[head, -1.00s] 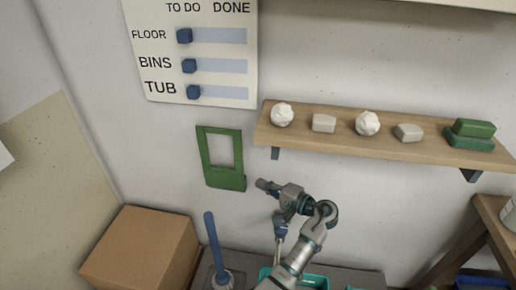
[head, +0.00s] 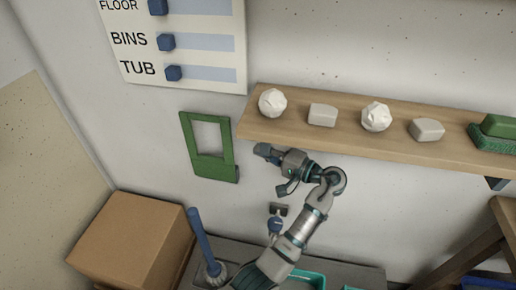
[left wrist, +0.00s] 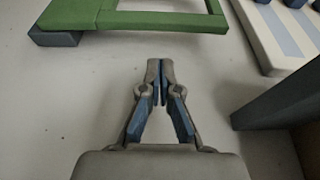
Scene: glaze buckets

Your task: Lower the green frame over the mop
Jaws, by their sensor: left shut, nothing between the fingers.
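The green frame (head: 212,169), a flat rectangle with an open window, is upright against the wall. In the left wrist view its edge (left wrist: 150,19) crosses the top, with a blue-grey block at one corner. My left gripper (head: 262,150) is just right of the frame, apart from it. Its fingers (left wrist: 160,66) are shut and empty in the left wrist view. A blue-handled tool (head: 203,240) with a pale head stands below the frame, leaning slightly; it looks like the mop. The frame is well above it. My right gripper is out of view.
A sliding-marker board (head: 180,58) hangs above the frame. A cardboard box (head: 130,240) stands at lower left. A teal tray (head: 305,278) is partly behind my arm.

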